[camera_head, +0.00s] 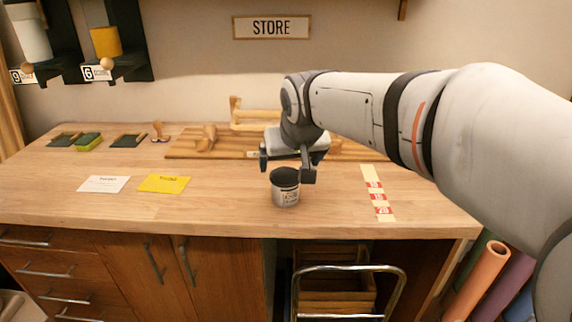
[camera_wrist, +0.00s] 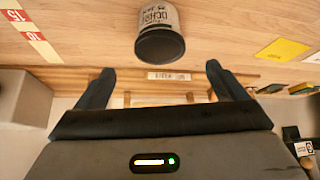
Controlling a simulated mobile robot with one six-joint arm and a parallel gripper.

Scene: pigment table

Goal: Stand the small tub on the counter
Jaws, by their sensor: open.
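The small tub (camera_head: 285,190) is a light grey can with a black lid and a printed label. It stands upright on the wooden counter (camera_head: 225,205), near the front edge. In the wrist view the tub (camera_wrist: 160,22) appears beyond the fingertips, lid towards me, its label seeming to read OCHRE. My gripper (camera_head: 286,168) is open and empty, just above and behind the tub. In the wrist view the two dark fingers of my gripper (camera_wrist: 162,80) are spread wide, with no tub between them.
A strip with red number marks (camera_head: 378,193) lies right of the tub. A white card (camera_head: 104,184) and a yellow card (camera_head: 164,183) lie left. A wooden rack (camera_head: 225,142) is behind. A metal-railed stool or cart (camera_head: 348,269) stands below the front edge.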

